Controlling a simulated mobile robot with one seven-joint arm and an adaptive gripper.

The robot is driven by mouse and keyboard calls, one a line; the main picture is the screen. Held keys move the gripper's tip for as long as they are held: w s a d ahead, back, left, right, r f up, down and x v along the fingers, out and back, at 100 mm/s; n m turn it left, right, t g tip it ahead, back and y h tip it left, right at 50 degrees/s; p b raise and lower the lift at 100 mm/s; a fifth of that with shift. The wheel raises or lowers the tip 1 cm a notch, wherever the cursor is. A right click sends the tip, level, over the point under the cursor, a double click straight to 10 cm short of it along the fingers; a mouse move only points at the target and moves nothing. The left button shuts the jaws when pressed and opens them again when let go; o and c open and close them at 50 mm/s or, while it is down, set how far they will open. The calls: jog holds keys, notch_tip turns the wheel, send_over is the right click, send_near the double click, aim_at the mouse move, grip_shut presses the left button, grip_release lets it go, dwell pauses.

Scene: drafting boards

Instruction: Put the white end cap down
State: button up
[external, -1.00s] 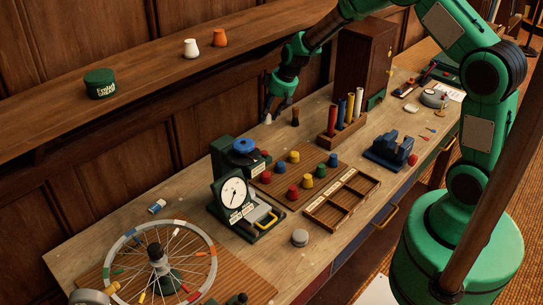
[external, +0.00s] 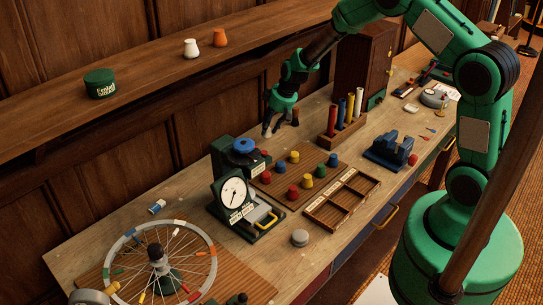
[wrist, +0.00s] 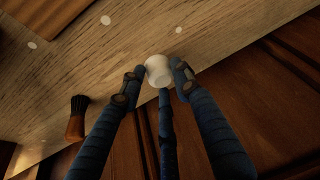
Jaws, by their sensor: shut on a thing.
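My gripper (external: 270,130) is low at the back of the workbench, near the wall panelling. In the wrist view, its blue fingers (wrist: 157,75) are shut on the white end cap (wrist: 158,68), a small pale round piece between the fingertips. The cap shows over the bare wood of the bench top (wrist: 130,60), near its back edge. I cannot tell whether it touches the wood. In the external view the cap is too small and covered to make out clearly.
A dark-bristled brush (wrist: 76,118) stands close beside my gripper. A rack of coloured tubes (external: 343,130) is to its right. The blue-topped green device (external: 240,158) and a board of coloured caps (external: 293,157) are nearer. Bare wood lies around the gripper.

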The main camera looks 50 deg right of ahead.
aim_at(270, 131)
jog(key=shift+f, duration=1.9)
jog(key=shift+f+b, duration=0.1)
jog(key=shift+b, duration=0.25)
jog(key=o, duration=1.1)
jog(key=shift+o, duration=0.2)
jog(key=shift+s+r, duration=0.1)
jog(key=shift+r, duration=0.4)
jog(key=p+v, duration=0.1)
jog(key=v, duration=1)
jog(key=shift+r, duration=0.15)
